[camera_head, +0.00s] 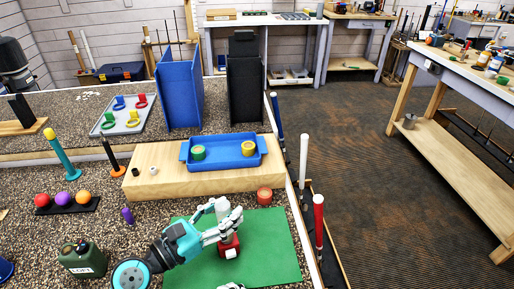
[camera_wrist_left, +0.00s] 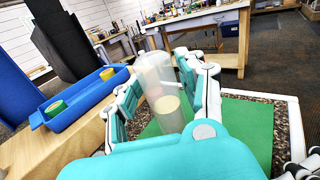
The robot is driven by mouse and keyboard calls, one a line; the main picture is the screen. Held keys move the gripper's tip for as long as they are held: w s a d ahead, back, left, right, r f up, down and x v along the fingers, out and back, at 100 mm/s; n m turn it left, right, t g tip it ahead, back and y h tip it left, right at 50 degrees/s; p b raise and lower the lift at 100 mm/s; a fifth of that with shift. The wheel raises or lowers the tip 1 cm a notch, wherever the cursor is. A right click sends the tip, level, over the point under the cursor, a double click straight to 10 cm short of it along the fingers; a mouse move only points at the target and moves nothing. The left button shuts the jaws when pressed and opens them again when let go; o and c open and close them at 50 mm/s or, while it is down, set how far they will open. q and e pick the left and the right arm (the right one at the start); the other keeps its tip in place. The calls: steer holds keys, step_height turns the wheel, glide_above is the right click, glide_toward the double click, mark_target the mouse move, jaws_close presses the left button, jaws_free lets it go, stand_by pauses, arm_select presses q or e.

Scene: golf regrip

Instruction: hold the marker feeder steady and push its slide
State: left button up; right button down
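The marker feeder (camera_head: 229,247) stands on the green mat, with a red base and a pale upright tube. The left wrist view shows its translucent tube (camera_wrist_left: 156,88) with a yellowish disc inside, low down. My left gripper (camera_head: 222,214) has its fingers on both sides of the tube, seemingly closed against it; the fingers (camera_wrist_left: 160,84) also show in the left wrist view. They hide part of the tube, and I cannot make out the slide. Only white bits of my right gripper (camera_head: 231,286) show at the bottom edge, and at the lower right of the wrist view (camera_wrist_left: 302,168).
A wooden block (camera_head: 150,185) behind the mat bears a blue tray (camera_head: 222,163) with two round pieces. A reddish round piece (camera_head: 264,195) sits at the mat's back edge. The green mat (camera_head: 275,235) is clear on the right.

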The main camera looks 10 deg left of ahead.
arm_select(q)
steer(key=shift+o, duration=1.1)
